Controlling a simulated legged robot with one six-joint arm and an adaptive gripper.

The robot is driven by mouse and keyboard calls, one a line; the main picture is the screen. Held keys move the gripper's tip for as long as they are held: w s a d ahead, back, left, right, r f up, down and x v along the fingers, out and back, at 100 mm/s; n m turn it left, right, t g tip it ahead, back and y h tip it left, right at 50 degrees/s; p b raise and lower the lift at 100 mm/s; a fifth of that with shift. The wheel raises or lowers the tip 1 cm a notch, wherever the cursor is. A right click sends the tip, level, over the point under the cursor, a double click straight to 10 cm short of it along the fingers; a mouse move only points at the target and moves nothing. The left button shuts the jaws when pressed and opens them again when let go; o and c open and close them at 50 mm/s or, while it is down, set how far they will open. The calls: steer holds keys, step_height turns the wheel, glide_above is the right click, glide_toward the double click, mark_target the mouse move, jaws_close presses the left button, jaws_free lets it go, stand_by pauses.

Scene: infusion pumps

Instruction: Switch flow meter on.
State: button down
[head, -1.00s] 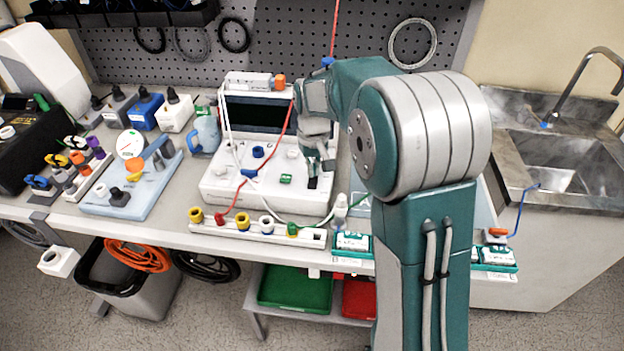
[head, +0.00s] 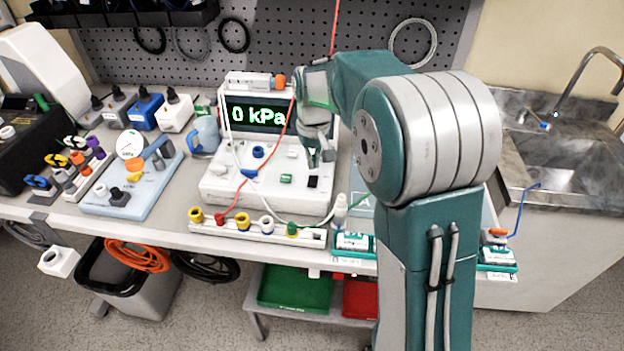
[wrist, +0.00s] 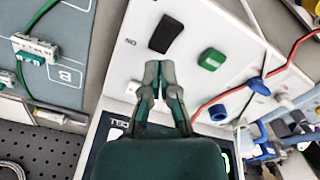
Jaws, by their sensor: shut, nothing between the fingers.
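The white console (head: 235,187) stands in the middle of the bench; its dark screen (head: 259,115) reads "0 kPa" in bright characters. A black rocker switch (head: 312,182) is at the right front of its sloped panel. In the wrist view the switch (wrist: 173,35) lies just beyond my fingertips, beside the marking "ON". My gripper (head: 314,160) is shut and empty, just above and behind the switch, seemingly apart from it. The gripper also shows in the wrist view (wrist: 161,66). A green knob (head: 286,178) sits left of the switch.
Red and white tubes run across the console's front. A connector strip (head: 262,232) with coloured fittings lies along the front edge. A steel sink (head: 565,165) is at the right.

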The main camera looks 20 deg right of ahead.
mark_target(313, 178)
steer(key=shift+r, duration=2)
steer(key=s+r+t, duration=0.2)
steer(key=s, duration=1.1)
steer(key=s+r+m+t, duration=0.1)
steer(key=s+r+t, duration=0.2)
steer(key=s, duration=1.1)
steer(key=shift+r+m+t, duration=0.15)
steer(key=shift+m+t, duration=0.15)
